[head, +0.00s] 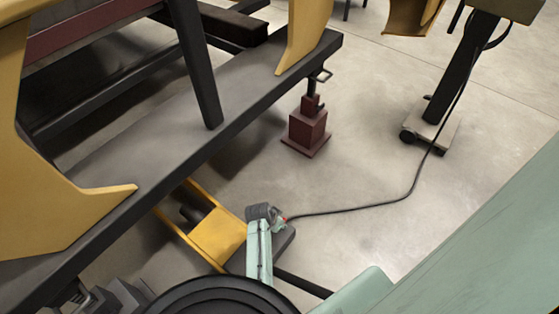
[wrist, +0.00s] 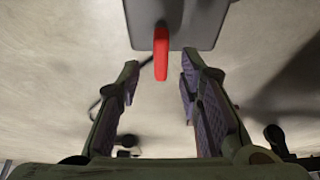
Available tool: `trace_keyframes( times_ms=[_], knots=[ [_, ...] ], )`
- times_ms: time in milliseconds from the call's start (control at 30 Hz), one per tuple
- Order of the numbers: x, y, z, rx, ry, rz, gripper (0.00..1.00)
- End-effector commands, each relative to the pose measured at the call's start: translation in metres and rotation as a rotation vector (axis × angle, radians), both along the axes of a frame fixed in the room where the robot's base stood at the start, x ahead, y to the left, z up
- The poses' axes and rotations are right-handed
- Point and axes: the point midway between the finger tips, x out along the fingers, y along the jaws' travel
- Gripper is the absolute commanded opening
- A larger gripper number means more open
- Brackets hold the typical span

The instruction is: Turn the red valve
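The red valve shows as a narrow upright red handle (wrist: 161,56) at the top middle of the wrist view, in front of a grey plate (wrist: 201,22). My gripper (wrist: 160,72) is open, with dark green fingers and ridged purple-grey pads. The handle's lower end lies in the gap between the fingertips in the picture, with space on both sides. Neither finger appears to touch it, and I cannot tell the depth between them. In the head view a tiny red bit (head: 284,218) shows beside a grey and pale green part, but I cannot tell whether it is the valve.
A long dark beam (head: 165,150) crosses the left of the head view, with yellow shells (head: 60,215) around it. A dark red stand (head: 306,128) and a wheeled post (head: 447,75) stand on the floor. A black cable (head: 400,198) runs across otherwise open concrete.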

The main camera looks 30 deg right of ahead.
Motion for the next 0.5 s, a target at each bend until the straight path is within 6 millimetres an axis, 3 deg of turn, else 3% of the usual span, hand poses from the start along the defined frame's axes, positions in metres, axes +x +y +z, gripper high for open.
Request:
trace_keyframes(
  times_ms=[200,500],
  knots=[
    [0.004,-0.01,-0.026,0.001,0.0,0.0,0.33],
    [0.005,-0.012,-0.031,-0.001,-0.001,0.0,0.33]
  ],
)
